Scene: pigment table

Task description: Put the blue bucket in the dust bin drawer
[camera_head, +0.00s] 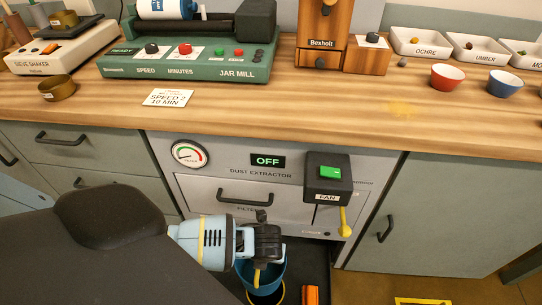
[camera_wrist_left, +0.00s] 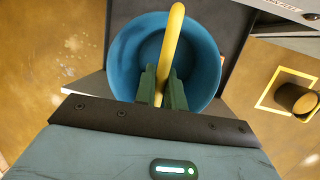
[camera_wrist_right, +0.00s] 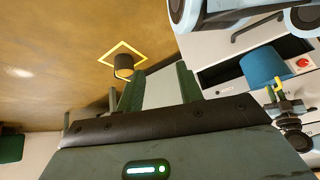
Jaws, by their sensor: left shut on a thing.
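The blue bucket (camera_head: 272,272) hangs by its yellow handle in front of the dust extractor's lower part. My left gripper (camera_head: 262,265) is shut on that handle. In the left wrist view I look into the empty bucket (camera_wrist_left: 205,60), with the yellow handle (camera_wrist_left: 170,45) rising between the fingers (camera_wrist_left: 163,88). A dark recess (camera_head: 318,258) lies beside and below the bucket, under the filter panel; I cannot tell how far the drawer is out. My right gripper (camera_wrist_right: 160,90) is open and empty; the bucket also shows in the right wrist view (camera_wrist_right: 262,65).
An orange item (camera_head: 310,295) is low at the right. A yellow floor square (camera_wrist_right: 108,57) surrounds a dark cylinder (camera_wrist_right: 124,66). The worktop holds a jar mill (camera_head: 190,60).

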